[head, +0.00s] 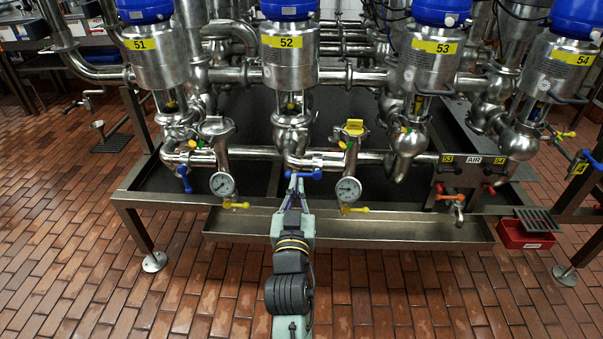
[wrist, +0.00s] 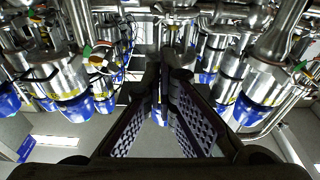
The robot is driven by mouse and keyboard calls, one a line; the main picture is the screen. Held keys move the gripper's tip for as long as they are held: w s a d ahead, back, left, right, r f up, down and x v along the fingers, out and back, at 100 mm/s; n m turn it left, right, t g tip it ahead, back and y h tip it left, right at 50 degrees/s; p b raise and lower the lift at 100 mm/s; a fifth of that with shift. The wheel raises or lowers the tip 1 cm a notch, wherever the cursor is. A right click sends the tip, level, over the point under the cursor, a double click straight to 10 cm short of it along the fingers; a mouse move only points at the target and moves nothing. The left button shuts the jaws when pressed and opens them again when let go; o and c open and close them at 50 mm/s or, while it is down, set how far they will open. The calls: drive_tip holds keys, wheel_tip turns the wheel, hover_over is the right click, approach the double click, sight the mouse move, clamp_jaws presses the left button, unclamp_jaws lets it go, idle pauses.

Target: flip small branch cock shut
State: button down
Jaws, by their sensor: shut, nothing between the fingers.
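My gripper (head: 293,190) points away from me, below the pipework under the unit labelled 52. Its tips are at or just in front of a blue lever (head: 312,175) that lies about level; I cannot tell whether they touch. A second blue lever (head: 184,176) hangs downward under unit 51. Small cocks with yellow levers (head: 237,205) sit below the gauges. No label shows which is the small branch cock. In the wrist view the two dark fingers (wrist: 166,62) are closed together with nothing held; the lever is not clear there.
Two round gauges (head: 222,184) flank my gripper closely. A steel drip tray (head: 370,228) runs beneath it. Tiled floor in front is clear.

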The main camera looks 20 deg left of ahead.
drive_tip(key=r+p, duration=0.2)
drive_tip(key=p, duration=0.1)
hover_over(303, 175)
drive_tip(key=s, duration=0.2)
wheel_tip(303, 175, down, 4)
drive_tip(key=shift+a+f, duration=0.1)
drive_tip(key=shift+f, duration=0.15)
drive_tip(key=shift+f+n+b, duration=0.15)
drive_tip(key=shift+n+b, duration=0.15)
drive_tip(key=shift+n, duration=0.5)
